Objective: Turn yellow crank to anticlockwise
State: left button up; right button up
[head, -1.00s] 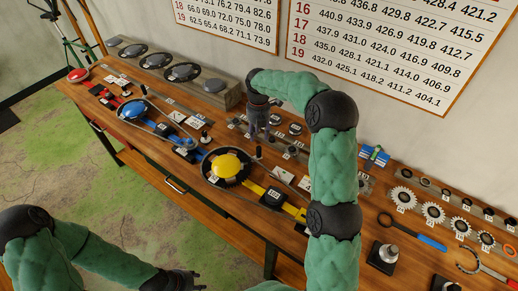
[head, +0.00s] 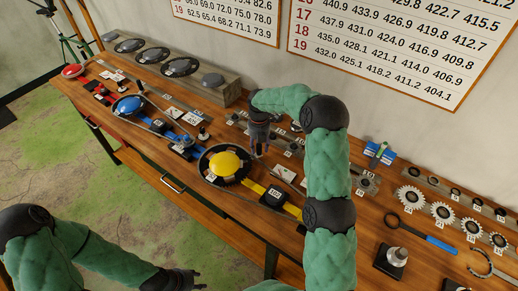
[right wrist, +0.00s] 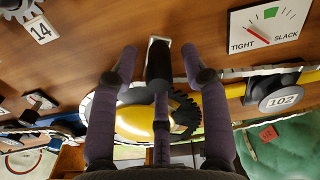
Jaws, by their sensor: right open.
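The yellow crank's round hub (head: 226,164) sits on the workbench inside a chain loop, and it also shows in the right wrist view (right wrist: 132,120). Its upright black handle (right wrist: 158,62) stands between the spread fingers of my right gripper (right wrist: 160,62). The fingers are open on either side of the handle, with visible gaps. In the head view my right gripper (head: 260,148) hangs down at the hub's upper right. My left gripper (head: 186,280) is low at the bottom edge, away from the crank; its finger opening is unclear.
A tight/slack dial card (right wrist: 270,25) lies beside the yellow arm, near a block marked 102 (right wrist: 277,92). A blue crank (head: 129,106) and red crank (head: 73,71) stand farther left. Several gears (head: 412,196) and a blue-handled tool (head: 440,243) lie to the right.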

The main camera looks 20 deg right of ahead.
jog(key=shift+f, duration=0.9)
grip_shut()
